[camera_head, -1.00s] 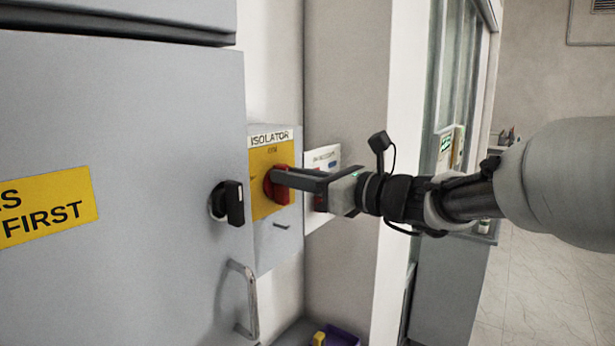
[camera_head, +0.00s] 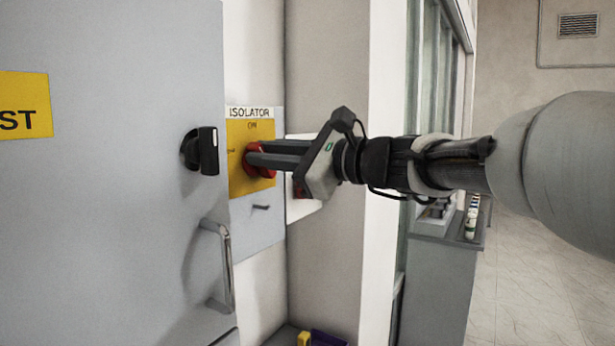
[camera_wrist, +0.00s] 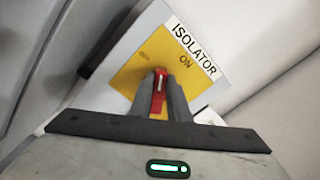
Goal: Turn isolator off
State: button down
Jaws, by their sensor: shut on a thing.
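The isolator (camera_head: 258,215) is a grey box on the wall with a yellow plate (camera_head: 237,185) labelled "ISOLATOR" and "ON" at the top. Its red rotary knob (camera_head: 262,174) is mostly hidden by the fingers in the head view. My gripper (camera_head: 250,154) reaches in from the right and is shut on the knob. In the wrist view, my gripper (camera_wrist: 160,98) has one dark finger on each side of the red knob (camera_wrist: 160,86). The box looks tilted there, with the "ON" mark up and right of the knob.
A grey cabinet (camera_head: 110,240) stands close on the left, with a black knob (camera_head: 207,151) and a metal handle (camera_head: 226,262). A white box is partly hidden behind my gripper. A counter (camera_head: 445,235) with small items is at the right. Floor is open beyond it.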

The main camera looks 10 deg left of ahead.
jog(key=n+b, duration=0.3)
jog(key=b, duration=0.1)
jog(key=f+n+b, duration=0.1)
jog(key=n+b, duration=0.6)
jog(key=b, duration=0.1)
jog(key=shift+s+a+f, duration=0.2)
jog(key=shift+s+f, duration=0.2)
jog(key=shift+n+b, duration=0.3)
jog(key=shift+n, duration=0.2)
jog(key=c, duration=1.7)
grip_release()
jog(key=shift+r, duration=0.1)
